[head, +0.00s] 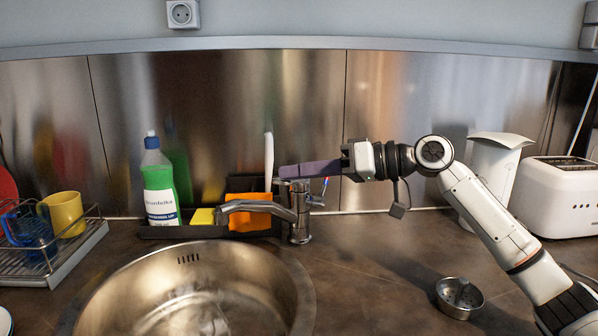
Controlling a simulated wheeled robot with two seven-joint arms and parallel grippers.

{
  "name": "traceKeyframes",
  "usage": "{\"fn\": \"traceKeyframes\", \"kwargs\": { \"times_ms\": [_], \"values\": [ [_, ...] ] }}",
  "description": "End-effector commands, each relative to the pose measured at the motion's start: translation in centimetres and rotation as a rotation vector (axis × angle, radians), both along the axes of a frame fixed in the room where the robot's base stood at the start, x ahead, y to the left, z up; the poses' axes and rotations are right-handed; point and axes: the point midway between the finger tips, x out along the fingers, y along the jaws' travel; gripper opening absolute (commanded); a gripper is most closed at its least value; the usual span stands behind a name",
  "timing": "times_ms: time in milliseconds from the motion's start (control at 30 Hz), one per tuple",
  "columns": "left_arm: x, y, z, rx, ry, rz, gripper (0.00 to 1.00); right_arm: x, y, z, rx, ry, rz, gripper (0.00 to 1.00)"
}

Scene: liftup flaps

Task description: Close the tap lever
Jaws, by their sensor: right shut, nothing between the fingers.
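The chrome tap (299,215) stands behind the sink at its right back edge, with its spout reaching left over the basin. My right gripper (284,171) comes in from the right, its purple-grey fingers shut and pointing left just above the tap's top in the picture. The fingers cover part of the area over the tap. The lever is hard to make out at the tap's top, and I cannot tell whether the fingers touch it. My left gripper is out of view.
The round steel sink (268,262) fills the front left. Behind it a dark caddy (180,231) holds a green bottle (159,186), a yellow sponge (202,216) and an orange cloth (250,212). A dish rack (75,251) stands left; a strainer (459,296) and toaster (566,195) are right.

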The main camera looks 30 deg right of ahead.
Motion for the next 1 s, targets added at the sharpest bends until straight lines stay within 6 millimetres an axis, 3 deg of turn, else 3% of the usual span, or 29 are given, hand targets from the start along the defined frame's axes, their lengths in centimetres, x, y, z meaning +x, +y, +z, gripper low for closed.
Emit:
{"fn": "traceKeyframes", "kwargs": {
  "times_ms": [267, 700, 1000],
  "values": [
    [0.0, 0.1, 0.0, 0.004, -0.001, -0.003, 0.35, -0.3, -0.2, -0.3, -0.001, 0.01, 0.004, 0.0],
    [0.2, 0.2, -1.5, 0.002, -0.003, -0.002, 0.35, -5.7, -5.4, 1.3, -0.003, 0.005, 0.0, 0.0],
    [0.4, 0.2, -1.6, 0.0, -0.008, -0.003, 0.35, -7.3, -7.0, 2.1, 0.0, 0.002, 0.001, 0.0]
  ]
}}
